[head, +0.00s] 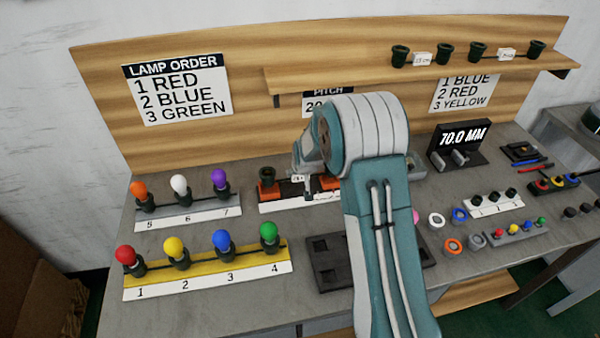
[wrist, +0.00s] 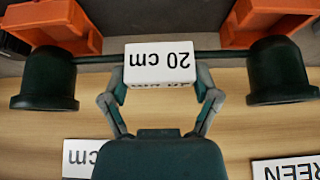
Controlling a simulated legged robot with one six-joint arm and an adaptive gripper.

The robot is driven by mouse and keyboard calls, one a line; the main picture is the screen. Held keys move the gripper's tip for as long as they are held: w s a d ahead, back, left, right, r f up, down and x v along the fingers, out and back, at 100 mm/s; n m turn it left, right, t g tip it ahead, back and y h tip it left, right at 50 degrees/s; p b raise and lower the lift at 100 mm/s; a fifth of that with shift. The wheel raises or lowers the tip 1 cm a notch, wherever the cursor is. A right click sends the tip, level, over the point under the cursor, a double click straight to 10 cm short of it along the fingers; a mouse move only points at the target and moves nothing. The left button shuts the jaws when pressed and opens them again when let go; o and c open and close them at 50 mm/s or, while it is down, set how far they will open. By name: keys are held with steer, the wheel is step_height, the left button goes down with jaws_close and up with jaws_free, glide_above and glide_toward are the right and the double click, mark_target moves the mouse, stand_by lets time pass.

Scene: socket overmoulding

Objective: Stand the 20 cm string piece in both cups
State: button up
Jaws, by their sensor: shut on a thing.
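The 20 cm string piece (wrist: 160,62) is two dark green sockets joined by a thin dark cable with a white label block. My gripper (wrist: 160,85) is shut on the label block, one finger on each side. The left orange cup (wrist: 85,40) and right orange cup (wrist: 235,35) show behind the sockets in the wrist view. In the head view, one socket (head: 267,174) is upright at the left orange cup (head: 270,192); the right orange cup (head: 328,184) is partly hidden by my arm.
A shelf (head: 420,78) above holds other string pieces. A white rack (head: 190,219) with lamps stands left of the cups, and a yellow rack (head: 210,277) in front. A dark tray (head: 325,270) lies in front, partly behind my arm. A 70.0 MM display (head: 463,137) stands right.

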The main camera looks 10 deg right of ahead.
mark_target(301, 177)
steer(key=shift+f, duration=1.45)
stand_by(0.3)
steer(key=o, duration=1)
steer(key=shift+o, duration=0.2)
steer(key=v, duration=1.1)
steer(key=shift+s+r, duration=0.25)
steer(key=shift+r, duration=0.1)
steer(key=shift+r, duration=0.1)
